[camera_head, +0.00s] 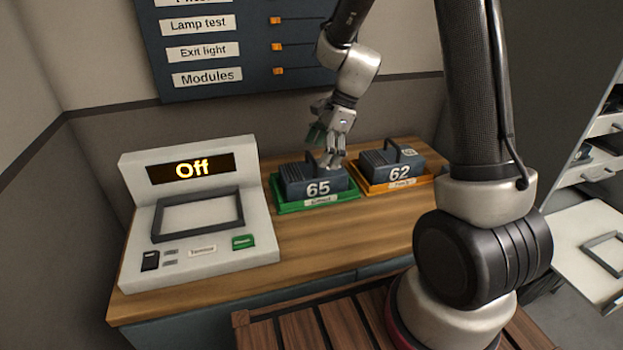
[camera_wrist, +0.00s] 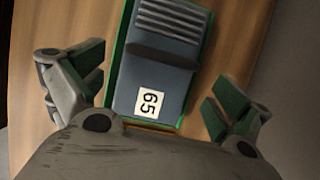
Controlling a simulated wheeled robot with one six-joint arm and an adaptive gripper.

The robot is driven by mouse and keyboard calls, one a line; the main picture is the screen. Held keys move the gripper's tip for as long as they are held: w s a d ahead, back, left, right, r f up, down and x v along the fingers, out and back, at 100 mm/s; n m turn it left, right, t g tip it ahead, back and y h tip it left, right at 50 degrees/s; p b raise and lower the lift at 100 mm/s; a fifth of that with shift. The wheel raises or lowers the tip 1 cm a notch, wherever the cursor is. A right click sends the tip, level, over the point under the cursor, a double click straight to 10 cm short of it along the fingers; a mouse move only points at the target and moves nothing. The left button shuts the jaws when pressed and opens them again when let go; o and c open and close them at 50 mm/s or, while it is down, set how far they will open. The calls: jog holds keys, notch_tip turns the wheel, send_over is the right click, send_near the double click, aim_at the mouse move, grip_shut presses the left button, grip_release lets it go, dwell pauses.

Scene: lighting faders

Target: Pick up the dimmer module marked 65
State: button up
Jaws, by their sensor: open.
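The dimmer module marked 65 (camera_head: 312,186) is a dark blue-grey box with a handle on top, sitting in a green tray (camera_head: 290,208) on the wooden counter. My gripper (camera_head: 328,150) is over this module. In the wrist view my gripper (camera_wrist: 158,100) is open, with one green-padded finger to each side of the module (camera_wrist: 150,82), apart from it. The module's white 65 label and dark handle lie between the fingers. Nothing is held. In the head view my gripper hides part of the module's top and handle.
A module marked 62 (camera_head: 388,166) sits in an orange tray (camera_head: 417,182) just to the right. A white console reading Off (camera_head: 190,207) stands left. A panel with sliders (camera_head: 240,45) hangs on the wall behind. The front of the counter (camera_head: 330,245) is clear.

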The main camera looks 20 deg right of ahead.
aim_at(313, 173)
jog(key=x, duration=0.6)
jog(key=shift+f, duration=0.35)
jog(key=c, duration=1.5)
